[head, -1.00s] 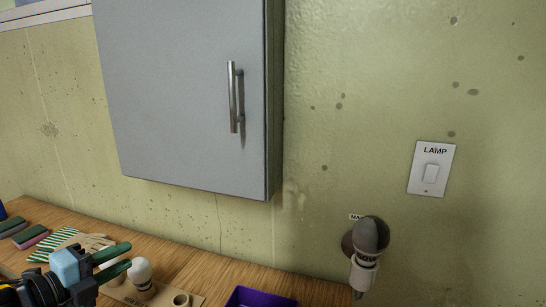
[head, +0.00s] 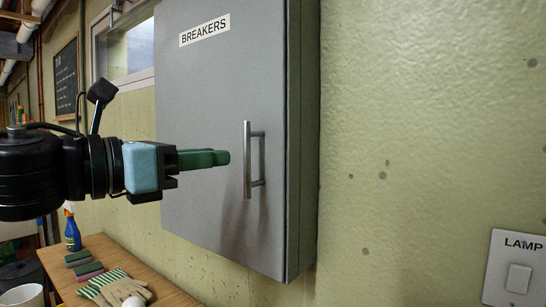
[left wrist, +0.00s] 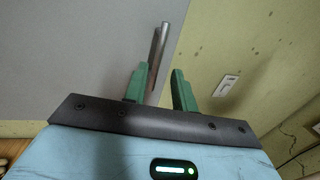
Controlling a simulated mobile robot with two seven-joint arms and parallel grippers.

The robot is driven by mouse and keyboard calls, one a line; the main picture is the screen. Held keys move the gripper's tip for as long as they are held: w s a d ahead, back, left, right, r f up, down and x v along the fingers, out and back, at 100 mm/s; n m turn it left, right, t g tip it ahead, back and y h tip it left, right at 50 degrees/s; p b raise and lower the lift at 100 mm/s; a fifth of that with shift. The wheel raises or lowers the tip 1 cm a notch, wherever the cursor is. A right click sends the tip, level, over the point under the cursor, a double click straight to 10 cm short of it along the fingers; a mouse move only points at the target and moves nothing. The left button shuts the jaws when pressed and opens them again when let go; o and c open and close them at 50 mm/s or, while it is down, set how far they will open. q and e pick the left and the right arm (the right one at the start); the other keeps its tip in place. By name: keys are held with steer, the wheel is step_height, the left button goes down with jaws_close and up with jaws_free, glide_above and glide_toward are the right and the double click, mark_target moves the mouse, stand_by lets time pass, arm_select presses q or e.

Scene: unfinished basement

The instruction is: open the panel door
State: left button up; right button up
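The panel door (head: 205,110) is a grey metal cabinet front labelled BREAKERS, shut against its box on the wall. Its upright bar handle (head: 248,160) is near the door's right edge. My left gripper (head: 222,158) points right in the head view, its green fingertips just left of the handle. In the left wrist view, the two fingers of the gripper (left wrist: 160,70) are apart with nothing held. The handle (left wrist: 160,45) shows there beyond the left finger, in the gap's line of sight. My right gripper is not in view.
A white LAMP switch (head: 517,275) is on the wall at lower right. The wooden bench (head: 165,290) below holds striped gloves (head: 105,285), sponges (head: 85,268) and a blue spray bottle (head: 72,232).

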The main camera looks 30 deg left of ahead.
mark_target(244, 154)
arm_select(q)
steer(key=shift+a, duration=0.15)
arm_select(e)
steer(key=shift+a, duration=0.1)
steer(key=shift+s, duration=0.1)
arm_select(q)
steer(key=shift+b+x, duration=0.75)
steer(key=shift+x, duration=3.05)
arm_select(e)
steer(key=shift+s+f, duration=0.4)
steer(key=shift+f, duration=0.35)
arm_select(q)
jaws_close()
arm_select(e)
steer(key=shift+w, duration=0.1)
